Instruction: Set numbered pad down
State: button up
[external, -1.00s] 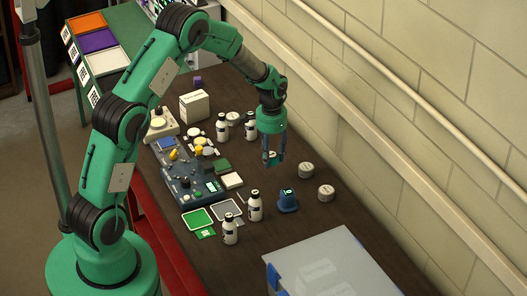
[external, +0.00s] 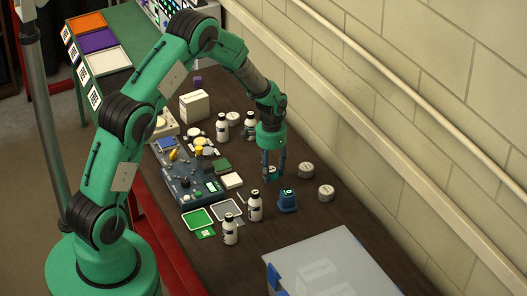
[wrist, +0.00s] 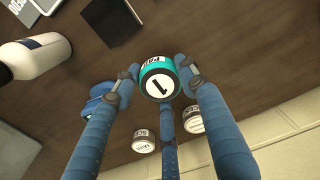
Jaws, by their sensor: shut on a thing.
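The numbered pad (wrist: 158,82) is a short round piece with a teal side and a white top marked 1. My gripper (wrist: 157,78) has blue fingers closed around its side. In the external view my gripper (external: 272,170) points straight down, low over the brown table, and the pad (external: 271,174) shows small between the fingertips. I cannot tell whether the pad's underside touches the table.
Two grey-white round tins (external: 306,170) (external: 326,193) stand to the right, near the wall. A blue device (external: 288,203) with a lit display stands in front. White bottles (external: 254,208) and a dark blue console (external: 190,190) are to the left. A pale case (external: 325,268) lies at the front.

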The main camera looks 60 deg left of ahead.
aim_at(271, 178)
jog(key=shift+f, duration=1.75)
jog(key=shift+f, duration=0.15)
jog(key=o, duration=0.9)
jog(key=shift+o, duration=0.2)
notch_tip(271, 178, up, 12)
jog(key=shift+r, duration=0.15)
